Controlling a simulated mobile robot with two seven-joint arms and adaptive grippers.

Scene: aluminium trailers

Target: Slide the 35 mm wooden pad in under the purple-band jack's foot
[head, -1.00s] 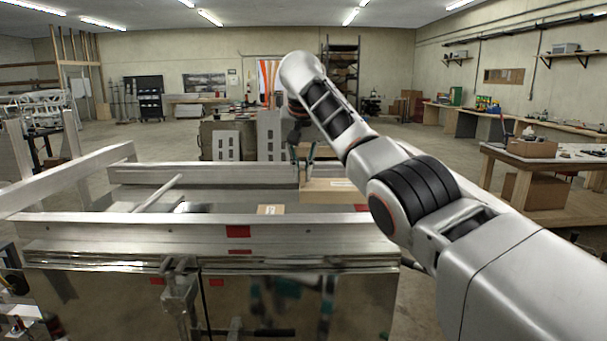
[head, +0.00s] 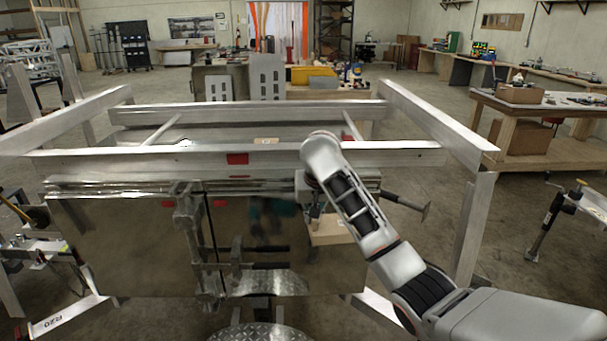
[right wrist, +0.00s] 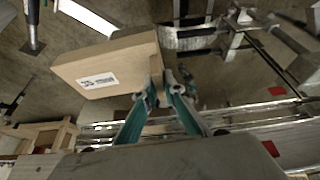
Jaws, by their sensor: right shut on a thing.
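My right gripper (head: 318,212) is shut on a pale wooden pad (head: 332,232), held in front of the shiny panel at the trailer's near end. No purple band can be made out on any jack. My left gripper is out of view.
The aluminium trailer frame (head: 110,160) spans the middle, with a clamp-like metal fitting (head: 188,225) on its front. A cranked metal part (head: 408,206) sticks out right of my gripper. Another jack (head: 552,222) stands at far right. A small labelled block (head: 267,141) lies behind the front rail.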

